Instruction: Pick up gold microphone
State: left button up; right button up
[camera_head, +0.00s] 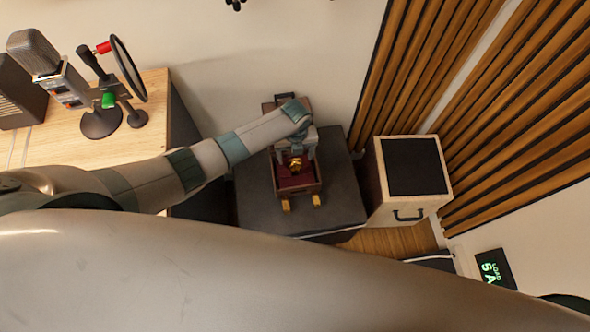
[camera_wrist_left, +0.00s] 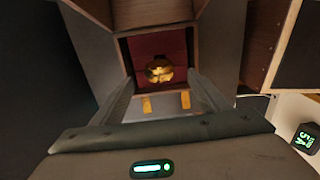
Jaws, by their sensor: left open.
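The gold microphone (camera_head: 296,164) lies in an open case with red lining (camera_head: 297,181) on a dark grey block. Only a rounded gold part of the microphone shows in the head view, partly hidden by my gripper. In the left wrist view the gold microphone (camera_wrist_left: 159,70) sits against the red lining, ahead of and between my fingers. My left gripper (camera_head: 296,150) is over the case, pointing into it. My right gripper is not in view.
The dark grey block (camera_head: 255,205) bears the case. A wooden desk (camera_head: 60,140) at left holds a grey microphone (camera_head: 34,52) and a round pop filter (camera_head: 128,68).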

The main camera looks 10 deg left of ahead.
aim_at(295, 160)
pick_arm(q)
jog(key=shift+w+f+b, duration=0.1)
jog(key=shift+f+b, duration=1.4)
jog(key=shift+f, duration=0.45)
jog(key=c, duration=1.7)
